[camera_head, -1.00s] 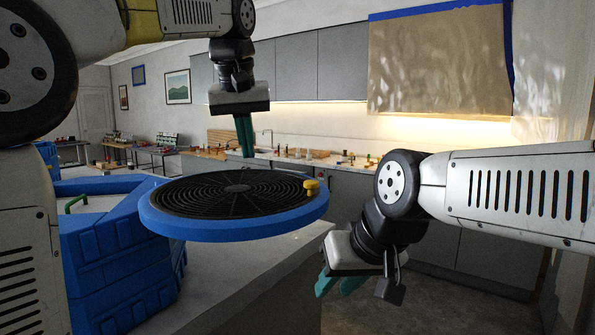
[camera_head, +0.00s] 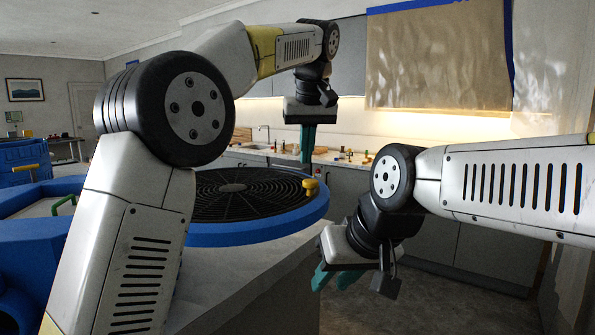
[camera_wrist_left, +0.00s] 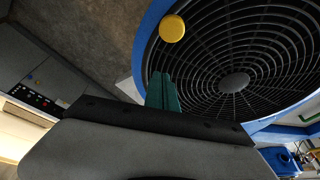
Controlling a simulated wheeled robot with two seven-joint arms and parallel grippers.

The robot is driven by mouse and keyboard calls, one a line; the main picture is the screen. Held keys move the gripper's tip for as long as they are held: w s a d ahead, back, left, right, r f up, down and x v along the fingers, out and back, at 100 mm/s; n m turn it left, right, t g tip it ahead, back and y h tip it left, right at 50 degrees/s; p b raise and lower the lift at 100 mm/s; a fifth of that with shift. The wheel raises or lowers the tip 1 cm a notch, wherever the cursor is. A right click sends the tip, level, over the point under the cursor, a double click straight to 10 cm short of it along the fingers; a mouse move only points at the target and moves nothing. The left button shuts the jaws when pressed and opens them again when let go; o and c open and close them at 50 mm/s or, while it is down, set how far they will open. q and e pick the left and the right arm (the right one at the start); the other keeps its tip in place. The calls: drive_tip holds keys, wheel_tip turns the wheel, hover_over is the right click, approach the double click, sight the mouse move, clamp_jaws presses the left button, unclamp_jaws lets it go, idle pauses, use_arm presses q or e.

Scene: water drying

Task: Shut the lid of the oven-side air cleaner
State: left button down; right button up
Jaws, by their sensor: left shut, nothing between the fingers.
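The air cleaner's round lid has a blue rim (camera_head: 262,232), a black ring grille and a yellow knob (camera_head: 310,188) at its right edge. It lies roughly flat above a grey block, partly hidden by my left arm. I cannot tell how far it is open. My left gripper (camera_head: 307,158) is shut and empty, pointing down above the lid's far right side. In the left wrist view its fingers (camera_wrist_left: 161,78) overlap the rim near the knob (camera_wrist_left: 172,28); contact cannot be told. My right gripper (camera_head: 334,284) is open and empty, low to the right of the lid.
A blue housing (camera_head: 30,238) with a green handle (camera_head: 62,203) stands left of the lid. Another blue unit (camera_head: 20,157) with a yellow handle is farther back. The grey block (camera_head: 262,270) is below the lid. A counter (camera_head: 270,153) with small items runs along the back.

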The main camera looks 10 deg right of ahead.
use_arm(q)
drive_tip(key=x, duration=0.3)
drive_tip(key=shift+w+f, duration=0.1)
drive_tip(key=shift+f, duration=0.3)
drive_tip(key=s, duration=0.2)
drive_tip(key=shift+s, duration=0.4)
drive_tip(key=shift+s+f, duration=0.1)
drive_tip(key=shift+s, duration=0.5)
